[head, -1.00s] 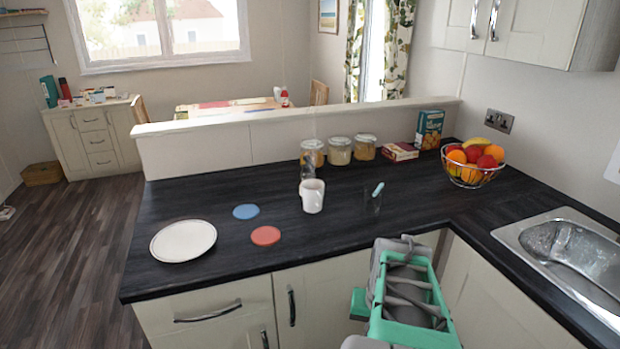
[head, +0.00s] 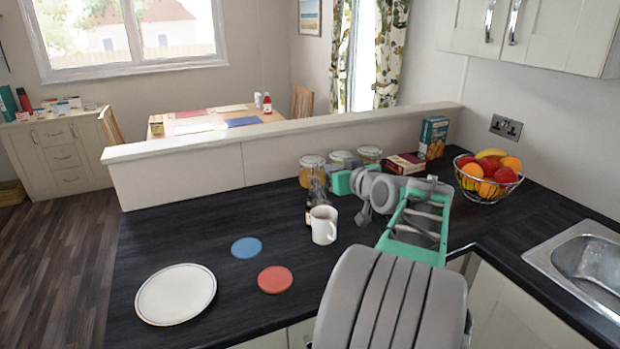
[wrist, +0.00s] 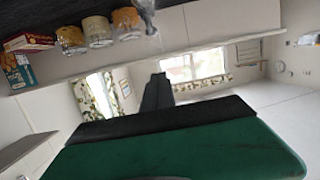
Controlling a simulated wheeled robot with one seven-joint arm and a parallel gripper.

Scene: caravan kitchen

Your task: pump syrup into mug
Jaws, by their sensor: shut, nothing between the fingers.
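The pump's grey top (wrist: 146,12) appears to show at the top edge of the wrist view. My gripper (head: 328,181) is shut and empty, beside the upper part of the bottle and above and behind the mug. Its dark fingers (wrist: 157,92) point ahead in the wrist view. I cannot tell whether they touch the pump.
Several lidded jars (head: 312,171), a red box (head: 405,165) and a blue box (head: 433,137) line the back ledge. A fruit basket (head: 488,178) is at right, near the sink (head: 585,262). A blue coaster (head: 246,247), red coaster (head: 275,280) and white plate (head: 176,294) lie left.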

